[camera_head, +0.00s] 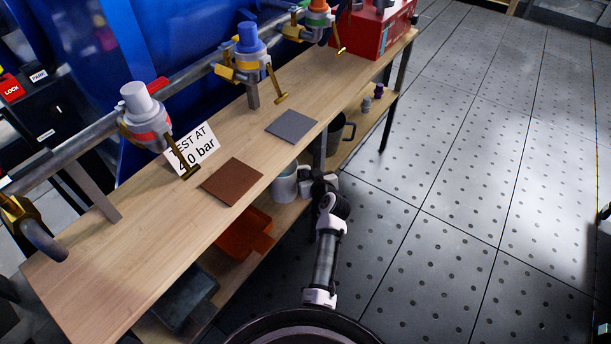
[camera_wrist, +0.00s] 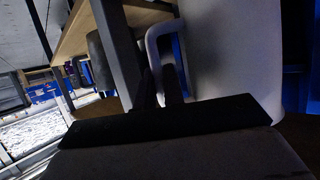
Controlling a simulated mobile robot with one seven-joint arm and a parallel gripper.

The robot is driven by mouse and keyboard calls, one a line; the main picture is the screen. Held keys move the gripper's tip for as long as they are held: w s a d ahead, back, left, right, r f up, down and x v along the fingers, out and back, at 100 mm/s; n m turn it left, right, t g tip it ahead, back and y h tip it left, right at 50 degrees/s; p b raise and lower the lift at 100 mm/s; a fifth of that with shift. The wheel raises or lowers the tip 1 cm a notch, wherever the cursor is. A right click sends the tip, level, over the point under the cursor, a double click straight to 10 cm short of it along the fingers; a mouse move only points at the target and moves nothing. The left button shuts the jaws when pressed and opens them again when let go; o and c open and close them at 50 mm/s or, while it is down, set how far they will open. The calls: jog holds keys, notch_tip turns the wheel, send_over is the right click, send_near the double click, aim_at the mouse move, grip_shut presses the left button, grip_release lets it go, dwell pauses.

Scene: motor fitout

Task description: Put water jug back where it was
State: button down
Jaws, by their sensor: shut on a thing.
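The water jug (camera_head: 284,182) is pale and round, on or just above the lower shelf (camera_head: 297,208) under the bench. In the wrist view its white wall (camera_wrist: 235,50) fills the right side, with its loop handle (camera_wrist: 152,42) on its left. My gripper (camera_head: 308,184) is beside the jug on its right, shut on the handle. In the wrist view the dark fingers (camera_wrist: 162,88) meet the handle. The jug looks upright. Its base is not clear, so I cannot tell whether it touches the shelf.
A dark jug (camera_head: 337,133) stands farther back on the lower shelf, past a bench leg (camera_head: 319,152). An orange bin (camera_head: 241,236) and a grey tray (camera_head: 184,299) lie nearer. The bench top (camera_head: 130,235) overhangs the shelf. Floor (camera_head: 450,180) to the right is clear.

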jog(key=w, duration=0.2)
jog(key=shift+w+a, duration=0.3)
jog(key=shift+a, duration=0.1)
jog(key=shift+f+b, duration=1.2)
jog(key=shift+f, duration=0.45)
jog(key=shift+f, duration=0.2)
jog(key=c, duration=1.5)
grip_release()
jog(key=shift+s+r, duration=0.1)
jog(key=shift+r, duration=0.15)
jog(key=p+v, duration=0.4)
jog(key=v, duration=0.7)
jog(key=shift+s+d+p, duration=0.15)
jog(key=shift+s+p, duration=0.15)
jog(key=shift+s, duration=0.1)
